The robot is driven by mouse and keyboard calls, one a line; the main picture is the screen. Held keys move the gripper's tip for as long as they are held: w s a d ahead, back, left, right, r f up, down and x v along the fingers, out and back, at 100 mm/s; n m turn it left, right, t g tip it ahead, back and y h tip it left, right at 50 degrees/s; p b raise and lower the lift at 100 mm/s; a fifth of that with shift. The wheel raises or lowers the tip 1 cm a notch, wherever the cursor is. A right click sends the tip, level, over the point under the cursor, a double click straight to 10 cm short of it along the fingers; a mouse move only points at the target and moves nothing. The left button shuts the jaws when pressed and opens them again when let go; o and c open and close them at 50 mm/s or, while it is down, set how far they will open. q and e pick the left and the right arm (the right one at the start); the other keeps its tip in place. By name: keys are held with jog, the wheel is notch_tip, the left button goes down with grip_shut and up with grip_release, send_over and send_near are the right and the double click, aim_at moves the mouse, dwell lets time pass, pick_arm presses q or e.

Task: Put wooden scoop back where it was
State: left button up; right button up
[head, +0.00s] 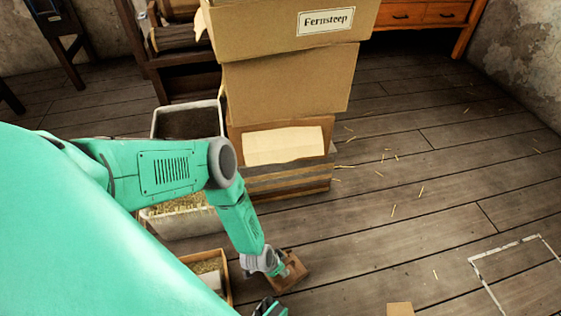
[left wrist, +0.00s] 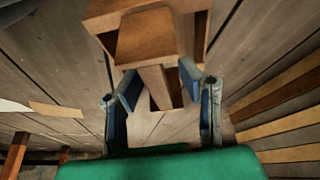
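The wooden scoop (left wrist: 145,35) is brown, with a block-like body and a short handle. In the left wrist view its handle lies between the two fingers of my left gripper (left wrist: 160,92). The fingers are apart, with a small gap visible on each side of the handle. In the head view my left gripper (head: 284,268) reaches down low over the floor at the scoop (head: 294,276), partly covering it.
A wooden crate (head: 228,288) with pale contents is left of the scoop. A pale bin (head: 182,226) holds straw. Stacked cardboard boxes (head: 290,88) labelled Fernsteep stand behind. A white floor outline (head: 500,250) lies right. The plank floor between is mostly clear, with scattered straw.

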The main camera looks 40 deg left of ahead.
pick_arm(q)
jog(key=p+v, duration=0.6)
jog(key=v, duration=0.5)
jog(key=shift+w+r, duration=0.1)
jog(key=s+d+r+g, duration=0.1)
jog(key=s+d+r, duration=0.1)
jog(key=r, duration=0.4)
jog(key=s+d+r+g, duration=0.1)
jog(key=s+d+r, duration=0.15)
jog(key=r, duration=0.35)
jog(key=s+a+r+n, duration=0.1)
jog(key=s+a+r, duration=0.2)
jog(key=r, duration=0.4)
jog(key=s+a+r+n+g+y, duration=0.1)
jog(key=s+a+r, duration=0.3)
jog(key=r, duration=0.4)
jog(key=shift+n+g+y, duration=0.3)
jog(key=shift+n, duration=0.1)
notch_tip(320, 180, up, 12)
jog(key=p, duration=1.2)
jog(key=shift+w, duration=0.15)
